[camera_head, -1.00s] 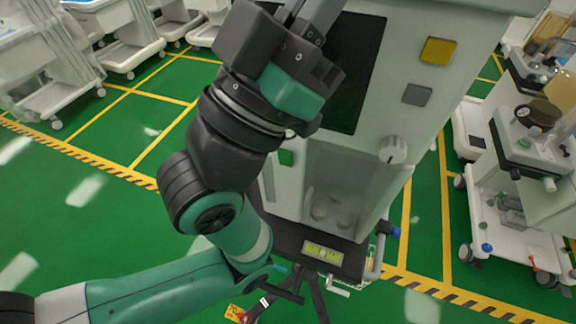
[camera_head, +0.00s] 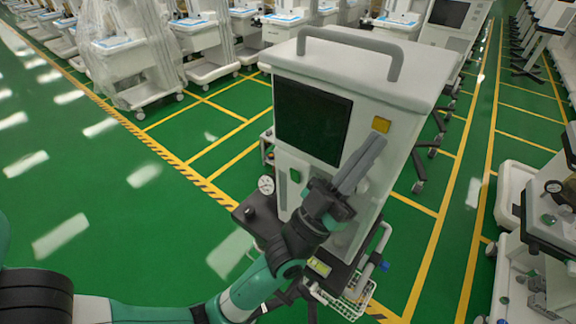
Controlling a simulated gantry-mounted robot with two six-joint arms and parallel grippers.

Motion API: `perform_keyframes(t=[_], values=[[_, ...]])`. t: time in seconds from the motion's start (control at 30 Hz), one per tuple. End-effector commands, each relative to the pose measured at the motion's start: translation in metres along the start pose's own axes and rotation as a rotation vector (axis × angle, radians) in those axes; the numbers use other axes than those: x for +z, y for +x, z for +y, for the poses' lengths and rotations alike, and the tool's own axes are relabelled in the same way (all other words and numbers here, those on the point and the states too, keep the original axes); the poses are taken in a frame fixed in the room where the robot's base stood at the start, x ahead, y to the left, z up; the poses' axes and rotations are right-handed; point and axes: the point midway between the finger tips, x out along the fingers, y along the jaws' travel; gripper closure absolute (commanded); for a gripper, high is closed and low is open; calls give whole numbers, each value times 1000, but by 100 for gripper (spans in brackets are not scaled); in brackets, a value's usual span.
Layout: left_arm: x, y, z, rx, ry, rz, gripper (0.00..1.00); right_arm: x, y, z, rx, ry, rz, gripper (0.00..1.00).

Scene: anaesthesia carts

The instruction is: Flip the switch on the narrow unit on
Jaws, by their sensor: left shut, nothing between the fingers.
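The narrow unit (camera_head: 425,85) is a tall white cabinet with a dark screen (camera_head: 312,120) and a handle on top. A small green switch-like part (camera_head: 295,175) sits on its front below the screen; its on or off position is too small to tell. A yellow square (camera_head: 381,124) is at the front's upper right. My left gripper (camera_head: 376,145) is shut and empty, in front of the unit's right front side, with its fingers pointing up and right, just below the yellow square. Whether it touches the panel I cannot tell. It hides the grey square and most of the knob. My right gripper is out of view.
A round gauge (camera_head: 266,185) stands at the unit's left, and a wire basket (camera_head: 345,303) hangs low at its right. Another cart (camera_head: 520,270) stands at the right edge. More white carts line the back. Green floor is open at left.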

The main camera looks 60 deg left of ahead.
Motion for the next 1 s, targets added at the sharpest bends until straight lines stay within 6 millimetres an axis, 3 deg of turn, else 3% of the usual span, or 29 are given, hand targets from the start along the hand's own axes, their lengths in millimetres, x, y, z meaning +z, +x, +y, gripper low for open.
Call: perform_keyframes(t=[0.03,0.13,0.23,0.4,0.5,0.7,1.0], values=[[9,-10,-13,-27,19,-65,100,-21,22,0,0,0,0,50],[29,-56,-38,-84,55,-178,100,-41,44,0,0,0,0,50],[37,-109,-62,-144,97,-311,100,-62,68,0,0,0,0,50],[19,-200,-91,-243,157,-541,100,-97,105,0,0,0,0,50],[3,-238,-98,-284,178,-643,100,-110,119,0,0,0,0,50],[-8,-269,-101,-315,191,-722,100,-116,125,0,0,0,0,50],[-6,-270,-101,-315,190,-723,100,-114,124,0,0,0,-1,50]])
